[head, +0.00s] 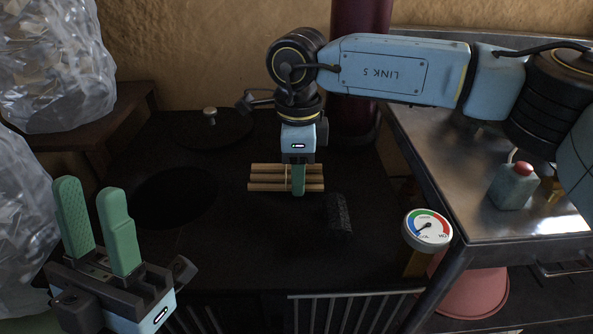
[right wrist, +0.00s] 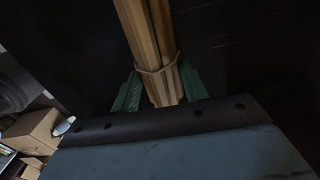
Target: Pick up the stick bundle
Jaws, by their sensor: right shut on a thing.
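The stick bundle (head: 265,178) is several light wooden sticks tied with a band, lying level across the picture above the dark stove top in the head view. My right gripper (head: 298,185) comes down over it and is shut on it near its middle. In the right wrist view the bundle (right wrist: 151,45) runs between the two green fingers (right wrist: 160,92), with the tie close to them. I cannot tell whether the bundle touches the surface. My left gripper (head: 95,225) is open and empty at the lower left, fingers pointing up.
The dark stove top (head: 270,240) has a round hole (head: 176,195) at left and a round lid (head: 205,130) behind. A black lump (head: 339,214) lies right of the bundle. A dial gauge (head: 427,229) stands at the front right.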

